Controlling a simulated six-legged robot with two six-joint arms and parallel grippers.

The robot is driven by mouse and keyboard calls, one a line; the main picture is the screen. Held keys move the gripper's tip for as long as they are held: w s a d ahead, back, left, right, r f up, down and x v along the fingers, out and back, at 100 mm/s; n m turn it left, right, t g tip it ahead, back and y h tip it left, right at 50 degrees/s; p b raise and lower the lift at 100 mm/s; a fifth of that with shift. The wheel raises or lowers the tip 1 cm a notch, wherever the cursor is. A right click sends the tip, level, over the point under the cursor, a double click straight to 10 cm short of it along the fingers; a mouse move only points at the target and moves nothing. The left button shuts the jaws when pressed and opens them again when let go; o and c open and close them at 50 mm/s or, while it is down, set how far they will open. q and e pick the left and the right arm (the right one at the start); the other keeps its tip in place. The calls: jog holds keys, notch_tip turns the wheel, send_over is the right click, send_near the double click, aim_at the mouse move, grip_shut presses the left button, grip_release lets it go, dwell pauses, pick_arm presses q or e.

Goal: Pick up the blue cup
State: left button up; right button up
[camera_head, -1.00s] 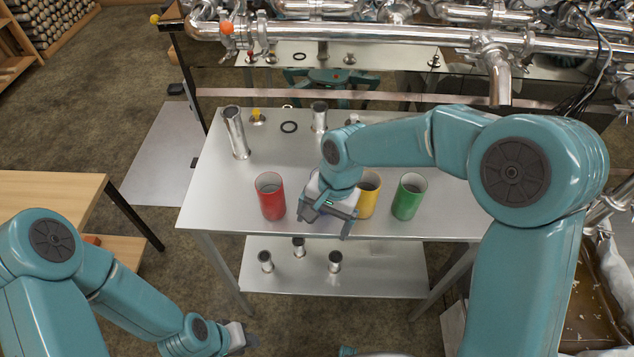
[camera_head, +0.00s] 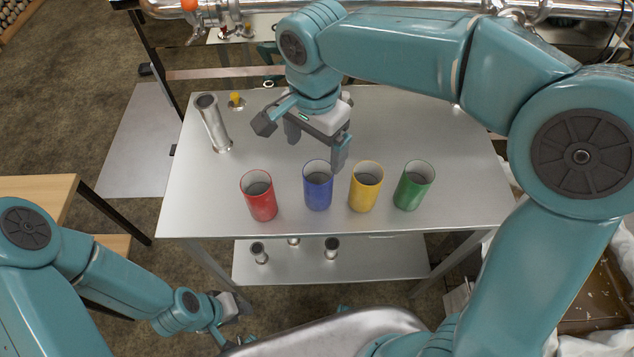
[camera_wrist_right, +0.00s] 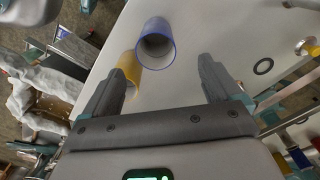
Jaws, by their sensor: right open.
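The blue cup (camera_head: 318,190) stands upright on the metal table, between the red cup (camera_head: 262,200) and the yellow cup (camera_head: 365,192). My right gripper (camera_head: 316,148) is open and empty, just behind the blue cup, with one finger close to its rim; I cannot tell if they touch. In the right wrist view the blue cup (camera_wrist_right: 156,46) lies beyond the open fingertips (camera_wrist_right: 158,72), its mouth towards me, with the yellow cup (camera_wrist_right: 130,68) beside it. My left gripper (camera_head: 228,318) is low at the left, away from the table; its jaws are unclear.
A green cup (camera_head: 413,188) stands right of the yellow one. A tall steel tube (camera_head: 214,125) stands at the table's back left. The steel table (camera_head: 465,190) is clear at the right. Several small fittings sit on the lower shelf (camera_head: 380,262). Steel pipes run along the back.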

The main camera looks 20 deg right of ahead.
send_over(316, 170)
jog(key=s+a, duration=0.1)
jog(key=s, duration=0.2)
jog(key=f, duration=0.5)
jog(key=shift+w+f, duration=0.25)
jog(key=shift+f, duration=0.05)
jog(key=shift+s+d+f, duration=0.1)
jog(key=shift+s+f, duration=0.05)
jog(key=shift+f, duration=0.5)
jog(key=f, duration=0.4)
jog(key=shift+s+d+f, duration=0.1)
jog(key=shift+d+f, duration=0.15)
jog(key=shift+f, duration=0.05)
jog(key=shift+w+a+f, duration=0.1)
jog(key=shift+w+f, duration=0.15)
jog(key=shift+f, duration=0.1)
jog(key=shift+s+r, duration=0.1)
jog(key=shift+s, duration=0.05)
jog(key=c, duration=1.1)
